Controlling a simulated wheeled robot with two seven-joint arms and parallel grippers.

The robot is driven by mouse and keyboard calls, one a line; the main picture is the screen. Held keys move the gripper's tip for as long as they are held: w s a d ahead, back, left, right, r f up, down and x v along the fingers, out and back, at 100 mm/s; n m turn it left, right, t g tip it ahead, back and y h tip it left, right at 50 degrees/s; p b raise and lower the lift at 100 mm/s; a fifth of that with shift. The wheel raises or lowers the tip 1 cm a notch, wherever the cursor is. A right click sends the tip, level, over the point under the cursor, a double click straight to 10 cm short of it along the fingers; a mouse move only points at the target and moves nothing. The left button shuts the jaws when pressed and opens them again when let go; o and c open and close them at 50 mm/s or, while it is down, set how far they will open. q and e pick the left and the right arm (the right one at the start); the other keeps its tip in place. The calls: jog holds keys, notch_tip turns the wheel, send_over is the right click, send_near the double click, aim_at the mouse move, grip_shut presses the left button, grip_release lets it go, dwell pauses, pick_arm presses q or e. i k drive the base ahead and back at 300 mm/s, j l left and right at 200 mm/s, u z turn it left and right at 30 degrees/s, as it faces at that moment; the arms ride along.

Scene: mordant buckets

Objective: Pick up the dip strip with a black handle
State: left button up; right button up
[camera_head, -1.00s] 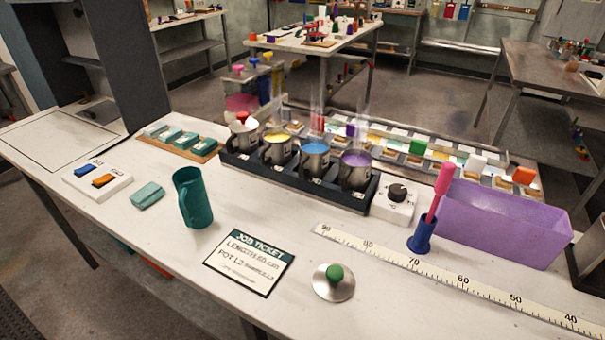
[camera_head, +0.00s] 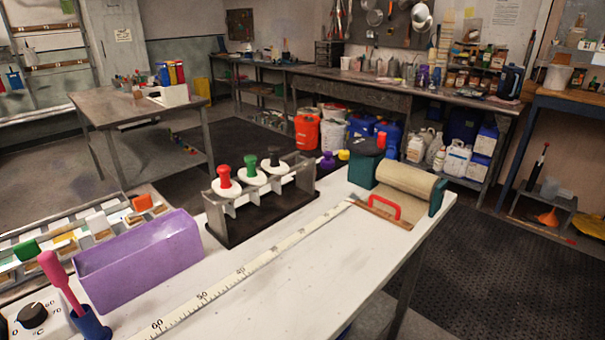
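A clear-sided rack (camera_head: 233,228) with a dark base stands on the white table. Three strips with coloured handles hang in it in a row: a red handle (camera_head: 223,172) at left, a green handle (camera_head: 250,163) in the middle and a black handle (camera_head: 273,155) at right. Each handle sits above a white disc. The black-handled dip strip is the one farthest right, near the rack's far end; its lower part is hard to make out. Neither of my grippers is in view.
A purple bin (camera_head: 140,262) stands left of the rack, with a pink-handled tool (camera_head: 60,282) in a blue holder nearby. A measuring tape (camera_head: 250,268) runs along the table in front.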

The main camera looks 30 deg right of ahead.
aim_at(272, 165)
jog(key=z, duration=0.85)
jog(key=i+l, duration=0.1)
jog(key=l, duration=0.45)
